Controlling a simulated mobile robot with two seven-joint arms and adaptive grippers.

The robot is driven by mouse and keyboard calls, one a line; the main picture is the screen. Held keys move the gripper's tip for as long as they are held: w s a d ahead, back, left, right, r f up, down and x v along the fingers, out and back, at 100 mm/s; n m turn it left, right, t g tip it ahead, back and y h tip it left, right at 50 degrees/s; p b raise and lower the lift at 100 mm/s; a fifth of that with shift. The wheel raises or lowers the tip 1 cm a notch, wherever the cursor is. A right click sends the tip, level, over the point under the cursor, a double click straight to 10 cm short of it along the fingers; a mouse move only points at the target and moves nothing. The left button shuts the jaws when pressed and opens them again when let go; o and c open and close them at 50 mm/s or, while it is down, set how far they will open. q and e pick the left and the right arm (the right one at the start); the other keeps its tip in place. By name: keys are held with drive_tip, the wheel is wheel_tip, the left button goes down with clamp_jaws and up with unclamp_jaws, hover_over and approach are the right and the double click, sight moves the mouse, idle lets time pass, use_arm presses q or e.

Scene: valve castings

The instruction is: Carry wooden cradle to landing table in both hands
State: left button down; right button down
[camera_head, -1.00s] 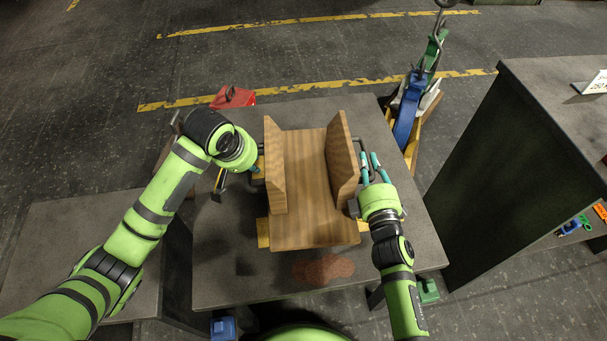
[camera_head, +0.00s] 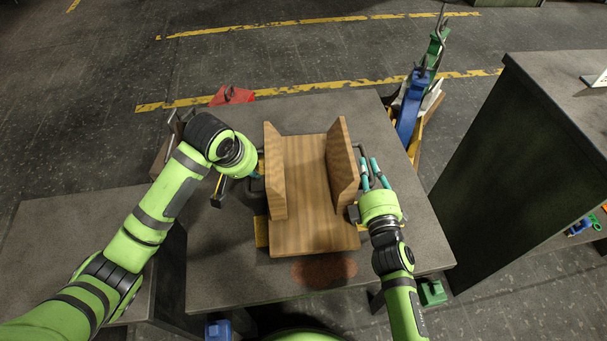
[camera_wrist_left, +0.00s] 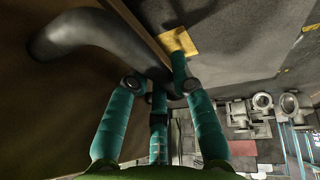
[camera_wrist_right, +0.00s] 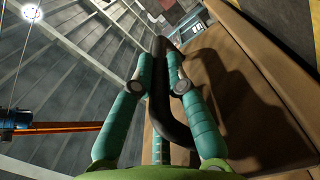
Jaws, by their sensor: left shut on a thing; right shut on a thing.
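The wooden cradle (camera_head: 306,225), a board with two upright side walls, is level over a grey table (camera_head: 225,275) with yellow marks (camera_head: 261,232). Whether it touches the tabletop is hard to tell. My left gripper (camera_head: 257,172) is at its left side, shut on a dark curved handle (camera_wrist_left: 90,35). My right gripper (camera_head: 367,180) is at its right side, shut on the matching handle (camera_wrist_right: 158,95). The cradle is empty. Its underside is hidden.
A reddish-brown patch (camera_head: 324,270) lies on the table in front of the cradle. A red object (camera_head: 231,96) and a blue and green device (camera_head: 411,105) are beyond the table. A tall dark bench (camera_head: 510,150) stands at right, a lower grey surface (camera_head: 70,240) at left.

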use_arm(q)
drive_tip(key=shift+w+f, duration=0.1)
drive_tip(key=shift+f, duration=0.05)
use_arm(e)
drive_tip(key=shift+w, duration=0.1)
use_arm(q)
drive_tip(key=c, duration=1.3)
unclamp_jaws()
drive_tip(key=shift+f, duration=0.2)
use_arm(e)
drive_tip(key=c, duration=1.5)
unclamp_jaws()
drive_tip(key=shift+f, duration=0.35)
use_arm(q)
drive_tip(key=shift+o, duration=1.1)
drive_tip(key=shift+r, duration=0.1)
use_arm(e)
drive_tip(key=shift+o, duration=1.3)
drive_tip(key=shift+r, duration=0.1)
use_arm(q)
drive_tip(key=shift+s, duration=0.25)
use_arm(e)
drive_tip(key=shift+s, duration=0.25)
use_arm(q)
drive_tip(key=shift+r, duration=0.1)
